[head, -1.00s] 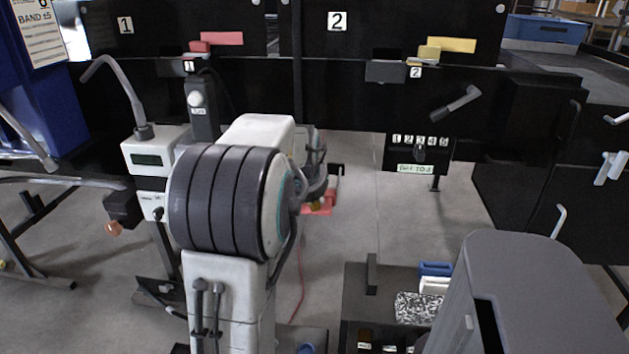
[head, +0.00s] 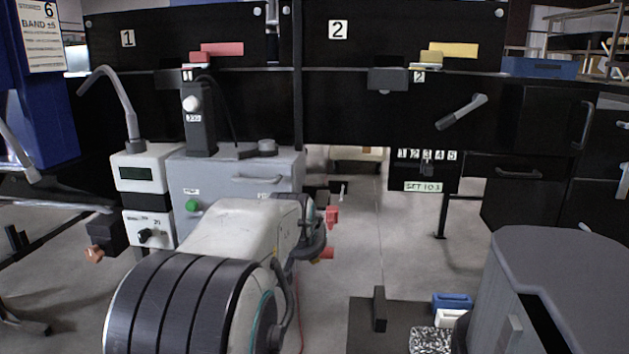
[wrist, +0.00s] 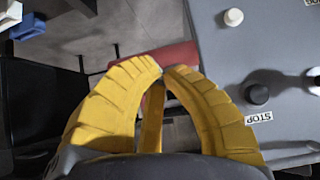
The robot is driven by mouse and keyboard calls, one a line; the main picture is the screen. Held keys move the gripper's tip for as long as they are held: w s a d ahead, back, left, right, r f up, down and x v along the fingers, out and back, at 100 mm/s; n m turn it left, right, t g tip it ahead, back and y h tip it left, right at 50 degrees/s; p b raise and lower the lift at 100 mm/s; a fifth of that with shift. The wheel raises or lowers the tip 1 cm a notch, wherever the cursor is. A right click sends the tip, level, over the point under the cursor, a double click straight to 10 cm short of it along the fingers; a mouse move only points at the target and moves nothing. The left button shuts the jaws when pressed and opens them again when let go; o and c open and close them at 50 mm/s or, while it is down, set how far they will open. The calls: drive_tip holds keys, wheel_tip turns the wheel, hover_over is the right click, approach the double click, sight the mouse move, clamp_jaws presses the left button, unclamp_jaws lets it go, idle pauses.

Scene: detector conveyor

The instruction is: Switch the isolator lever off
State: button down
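A red bar (wrist: 176,56), which looks like the isolator lever, lies just beyond my fingertips in the wrist view, beside the grey cabinet (wrist: 225,70). In the head view, small red parts (head: 331,216) show at the cabinet's right side, next to my wrist. My gripper (wrist: 163,70) has yellow fingers curved together, with the tips almost meeting. The tips overlap the bar's near edge in the picture; I cannot tell whether they touch it. Nothing is seen held between them. In the head view my arm hides the fingers.
The grey cabinet carries a green button (head: 193,206) and a handle (head: 257,179). A black knob (wrist: 257,94) sits by an upside-down STOP label (wrist: 258,117). A grey handle (head: 462,111) is on the black panel.

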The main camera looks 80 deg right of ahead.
drive_tip(key=f+b, duration=0.1)
drive_tip(key=f, duration=0.1)
drive_tip(key=f+b, duration=0.1)
drive_tip(key=f, duration=0.1)
drive_tip(key=shift+d, duration=0.4)
drive_tip(key=shift+d+f+b, duration=0.35)
drive_tip(key=shift+f+b, duration=0.05)
drive_tip(key=shift+f, duration=0.25)
drive_tip(key=shift+d+f+b, duration=0.35)
drive_tip(key=shift+f+b, duration=0.05)
drive_tip(key=shift+f, duration=0.2)
drive_tip(key=shift+r, duration=0.1)
